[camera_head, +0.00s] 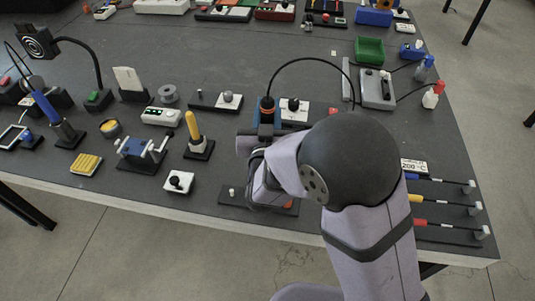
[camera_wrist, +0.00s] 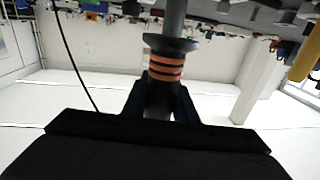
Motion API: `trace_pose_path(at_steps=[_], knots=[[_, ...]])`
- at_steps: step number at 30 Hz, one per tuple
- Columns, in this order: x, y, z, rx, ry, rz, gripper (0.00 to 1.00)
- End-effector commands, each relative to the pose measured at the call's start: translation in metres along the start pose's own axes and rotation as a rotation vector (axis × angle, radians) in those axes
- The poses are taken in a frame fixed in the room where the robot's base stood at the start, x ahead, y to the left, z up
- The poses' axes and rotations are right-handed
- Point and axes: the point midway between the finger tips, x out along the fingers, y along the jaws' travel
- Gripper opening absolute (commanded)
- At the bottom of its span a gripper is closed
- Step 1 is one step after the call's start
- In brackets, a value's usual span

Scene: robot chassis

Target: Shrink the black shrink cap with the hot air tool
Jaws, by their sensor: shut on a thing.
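My gripper (camera_wrist: 160,100) is shut on the hot air tool (camera_wrist: 165,68), a dark handle with orange rings. Its grey nozzle (camera_wrist: 174,18) runs toward the table, which shows at the top of the wrist view. In the head view the orange-banded tool (camera_head: 267,103) shows just beyond my wrist, with a black cable arcing right to a grey station (camera_head: 377,88). A dark board (camera_head: 228,199) with a small pale post lies near the table's front edge, partly hidden by my arm. I cannot make out the black shrink cap; my arm may cover it.
A yellow-handled tool (camera_head: 193,126) stands in a holder to the left. A white block with a black knob (camera_head: 179,182) is near the front edge. Cables with blue, yellow and red parts (camera_head: 418,222) lie at the right. A green bin (camera_head: 369,50) is behind.

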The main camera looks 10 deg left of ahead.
Motion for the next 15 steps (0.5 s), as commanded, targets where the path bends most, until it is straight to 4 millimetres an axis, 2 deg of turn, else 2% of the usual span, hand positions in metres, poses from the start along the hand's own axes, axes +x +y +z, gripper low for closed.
trace_pose_path(at_steps=[11,15], knots=[[0.0002,-0.0001,-0.0024,0.001,0.002,0.000,0.06],[0.0002,-0.0001,-0.0107,0.001,0.003,0.000,0.06]])
